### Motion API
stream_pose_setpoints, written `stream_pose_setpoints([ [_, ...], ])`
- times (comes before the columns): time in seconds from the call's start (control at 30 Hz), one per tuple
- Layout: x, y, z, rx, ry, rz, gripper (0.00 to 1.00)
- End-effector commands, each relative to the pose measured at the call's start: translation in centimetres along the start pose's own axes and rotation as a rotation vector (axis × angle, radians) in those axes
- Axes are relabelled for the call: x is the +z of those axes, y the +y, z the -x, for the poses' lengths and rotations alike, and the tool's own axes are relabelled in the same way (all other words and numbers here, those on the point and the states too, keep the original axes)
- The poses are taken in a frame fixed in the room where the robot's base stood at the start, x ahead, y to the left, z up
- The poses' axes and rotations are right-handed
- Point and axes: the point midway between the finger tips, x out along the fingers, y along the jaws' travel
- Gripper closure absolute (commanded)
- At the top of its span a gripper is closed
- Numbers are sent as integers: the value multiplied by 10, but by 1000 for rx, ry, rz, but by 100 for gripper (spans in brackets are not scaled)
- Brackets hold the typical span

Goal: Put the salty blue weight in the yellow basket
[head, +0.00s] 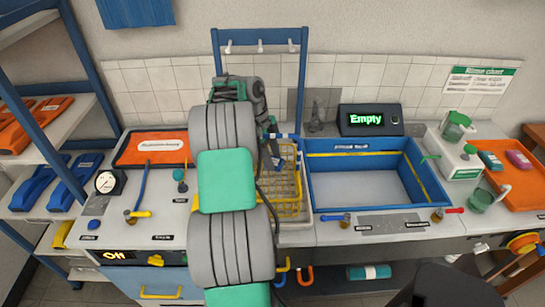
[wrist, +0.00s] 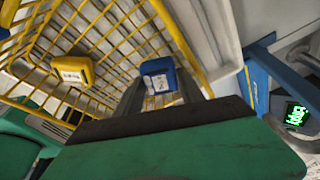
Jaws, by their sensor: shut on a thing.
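The yellow wire basket (head: 290,208) stands left of the blue sink, partly hidden behind my arm. It fills the upper left of the wrist view (wrist: 183,42). My gripper (wrist: 160,95) is at the basket, its two dark fingers shut on a small blue weight (wrist: 157,68). The weight has a white label, too small to read. The weight appears over or within the basket's wires; I cannot tell if it touches the bottom. In the head view my gripper (head: 272,150) is partly hidden by my arm. A yellow weight (wrist: 73,70) with a white label is also at the basket.
The blue-rimmed sink (head: 365,185) is right of the basket, with a display reading "Empty" (head: 366,119) behind it. A blue rack frame (head: 258,32) rises behind the basket. An orange tray (head: 152,147) and a round gauge (head: 107,182) are at the left.

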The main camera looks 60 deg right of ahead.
Motion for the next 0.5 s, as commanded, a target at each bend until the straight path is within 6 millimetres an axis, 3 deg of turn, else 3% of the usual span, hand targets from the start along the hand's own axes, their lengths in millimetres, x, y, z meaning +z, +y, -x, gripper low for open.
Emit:
stream_pose_setpoints([
  [0.37, 2, -1, -6, -2, -1, -1, 100],
  [0.4, 2, 0, -7, 0, 0, 0, 52],
  [0.5, 2, 0, -7, 0, 0, 0, 46],
])
